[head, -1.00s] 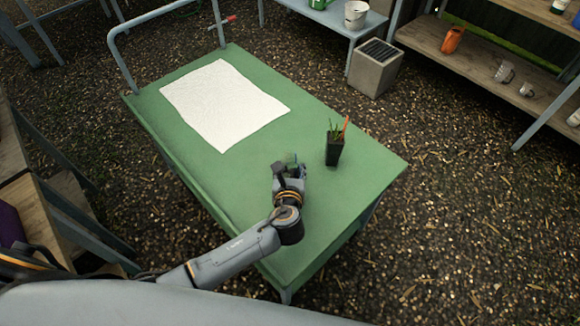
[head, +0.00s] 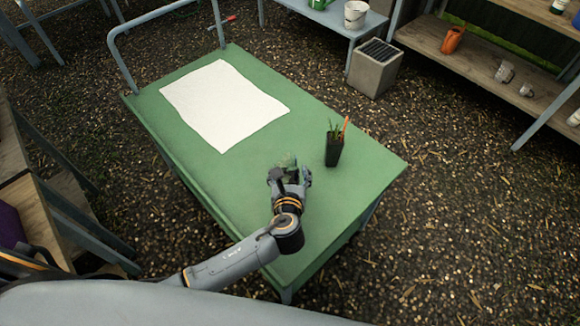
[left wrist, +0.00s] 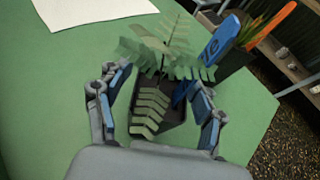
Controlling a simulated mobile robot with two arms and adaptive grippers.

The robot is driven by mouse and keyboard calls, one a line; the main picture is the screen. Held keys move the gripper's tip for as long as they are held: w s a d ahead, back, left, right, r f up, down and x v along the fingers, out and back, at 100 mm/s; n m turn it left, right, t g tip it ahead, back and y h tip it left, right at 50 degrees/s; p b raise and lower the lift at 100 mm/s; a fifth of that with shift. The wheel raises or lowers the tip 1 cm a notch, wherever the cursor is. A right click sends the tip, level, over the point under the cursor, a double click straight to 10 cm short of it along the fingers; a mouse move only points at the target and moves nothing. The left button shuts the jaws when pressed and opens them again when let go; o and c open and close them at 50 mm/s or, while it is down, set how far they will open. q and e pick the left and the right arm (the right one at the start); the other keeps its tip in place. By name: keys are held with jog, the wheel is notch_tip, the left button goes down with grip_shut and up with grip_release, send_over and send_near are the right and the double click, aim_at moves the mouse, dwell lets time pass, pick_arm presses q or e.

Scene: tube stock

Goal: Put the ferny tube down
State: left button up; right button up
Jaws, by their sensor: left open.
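The ferny tube (left wrist: 172,132) is a dark square pot with green fern fronds and a blue label. In the left wrist view it is between the two fingers of my left gripper (left wrist: 158,112), which are spread with the pot loose between them. In the head view my left gripper (head: 289,175) is low over the near part of the green table (head: 215,185), and it mostly hides the pot; a little pale fern (head: 286,160) shows beyond the fingers. The pot appears to stand on the table. My right gripper is not in view.
Another dark tube (head: 333,152) with grassy leaves and an orange-red label stands just right of my gripper. A white sheet (head: 222,105) lies on the far left of the table. The table's right edge is close by; bare green surface lies between sheet and gripper.

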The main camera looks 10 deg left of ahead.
pick_arm(q)
jog(key=v, duration=1)
